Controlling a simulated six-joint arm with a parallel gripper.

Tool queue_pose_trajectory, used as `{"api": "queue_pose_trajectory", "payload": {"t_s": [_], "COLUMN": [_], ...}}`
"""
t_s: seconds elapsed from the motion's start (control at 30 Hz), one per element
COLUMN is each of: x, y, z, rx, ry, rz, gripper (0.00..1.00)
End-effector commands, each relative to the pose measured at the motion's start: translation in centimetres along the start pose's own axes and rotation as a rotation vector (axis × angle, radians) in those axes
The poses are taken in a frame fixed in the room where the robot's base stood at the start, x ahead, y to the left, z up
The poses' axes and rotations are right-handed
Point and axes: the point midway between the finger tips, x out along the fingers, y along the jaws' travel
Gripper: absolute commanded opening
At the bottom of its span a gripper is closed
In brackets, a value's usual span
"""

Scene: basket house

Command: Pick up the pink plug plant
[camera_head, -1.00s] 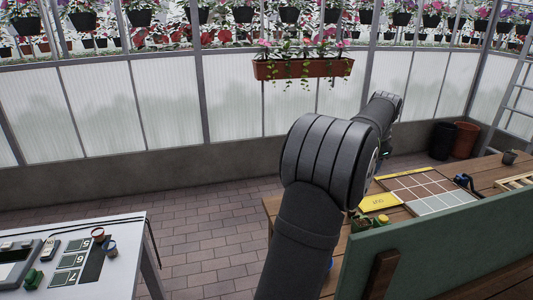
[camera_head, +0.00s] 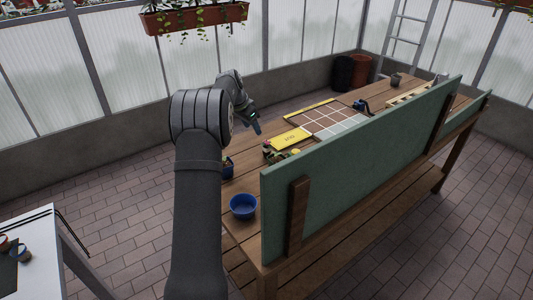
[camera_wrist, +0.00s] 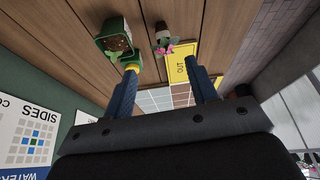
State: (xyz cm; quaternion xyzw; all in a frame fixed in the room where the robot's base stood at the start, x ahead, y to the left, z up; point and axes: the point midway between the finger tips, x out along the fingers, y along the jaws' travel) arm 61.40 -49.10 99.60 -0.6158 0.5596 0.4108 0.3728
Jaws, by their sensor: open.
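The pink plug plant (camera_wrist: 164,45) shows in the wrist view as a small dark plug with green leaves and pink petals, on the wooden bench beside the yellow OUT card (camera_wrist: 181,66). My gripper (camera_wrist: 163,66) is open, its two blue fingers apart with nothing held between them. The plant shows beyond the fingertips, roughly between them in the picture; the fingers do not close on it. In the head view, my gripper (camera_head: 256,127) is above the bench near the OUT card (camera_head: 290,137). The plant is too small to make out surely there.
A green pot with soil and a seedling (camera_wrist: 116,40) stands close beside the plant. A gridded tray (camera_head: 325,118) lies behind the card. A blue bowl (camera_head: 243,206) stands at the bench's near end. A tall green board (camera_head: 350,150) runs along the bench's right side.

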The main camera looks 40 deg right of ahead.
Motion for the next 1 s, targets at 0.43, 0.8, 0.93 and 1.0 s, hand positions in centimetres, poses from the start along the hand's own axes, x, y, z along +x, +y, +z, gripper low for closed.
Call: {"api": "queue_pose_trajectory", "payload": {"t_s": [0.43,0.8,0.93,1.0], "x": [9.3,12.5,14.2,15.2], "y": [0.1,0.0,-0.2,-0.3], "z": [0.0,-0.1,-0.2,-0.3], "rx": [0.001,0.002,0.002,0.001], "ry": [-0.003,-0.002,-0.003,-0.003], "rz": [0.002,0.001,0.001,0.001], "gripper": [0.53,0.53,0.53,0.53]}}
